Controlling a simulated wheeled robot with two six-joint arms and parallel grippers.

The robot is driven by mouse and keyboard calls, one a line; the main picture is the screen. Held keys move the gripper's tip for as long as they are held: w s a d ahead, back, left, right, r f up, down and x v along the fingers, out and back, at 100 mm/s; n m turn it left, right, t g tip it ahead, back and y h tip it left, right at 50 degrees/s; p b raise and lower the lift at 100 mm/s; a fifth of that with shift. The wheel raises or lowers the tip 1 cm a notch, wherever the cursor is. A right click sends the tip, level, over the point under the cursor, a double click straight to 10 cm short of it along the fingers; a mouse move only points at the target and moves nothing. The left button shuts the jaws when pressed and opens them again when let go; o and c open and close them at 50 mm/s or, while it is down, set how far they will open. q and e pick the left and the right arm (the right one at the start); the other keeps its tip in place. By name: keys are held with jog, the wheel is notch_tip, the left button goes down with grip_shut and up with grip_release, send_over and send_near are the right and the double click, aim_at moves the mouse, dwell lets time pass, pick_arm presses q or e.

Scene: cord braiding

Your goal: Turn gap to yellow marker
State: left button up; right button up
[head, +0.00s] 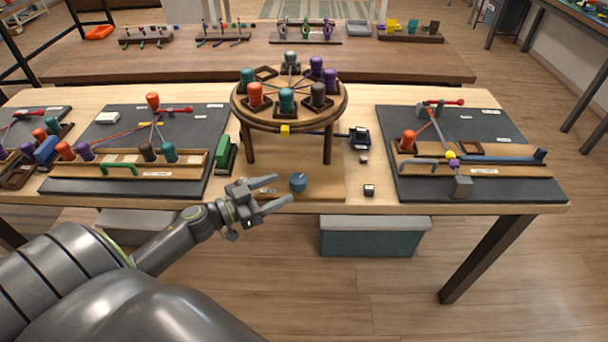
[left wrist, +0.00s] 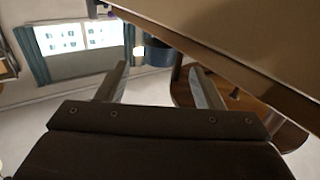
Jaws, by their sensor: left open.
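The round wooden disc (head: 240,108) stands on legs, with several coloured bobbins around its rim. An empty square slot (head: 266,73), a gap between bobbins, is at its back left. A yellow marker (head: 285,130) sits at the disc's front edge. A blue knob (head: 298,182) stands on the wooden base below the disc's front. My left gripper (head: 284,190) is open and empty, its fingertips close to the knob's left side. My right gripper is out of view.
Dark boards with bobbins and cords lie left (head: 110,130) and right (head: 500,135) of the disc. A green block (head: 223,153) stands left of the base, and a small dark cube (head: 369,190) lies to the right. The table's front edge is just below the gripper.

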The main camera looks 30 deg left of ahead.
aim_at(304, 176)
pick_arm(q)
jog(key=p+x, duration=0.1)
jog(key=x, duration=0.6)
jog(key=shift+w+d+r, duration=0.1)
jog(key=shift+w+d, duration=0.3)
jog(key=shift+w, duration=0.2)
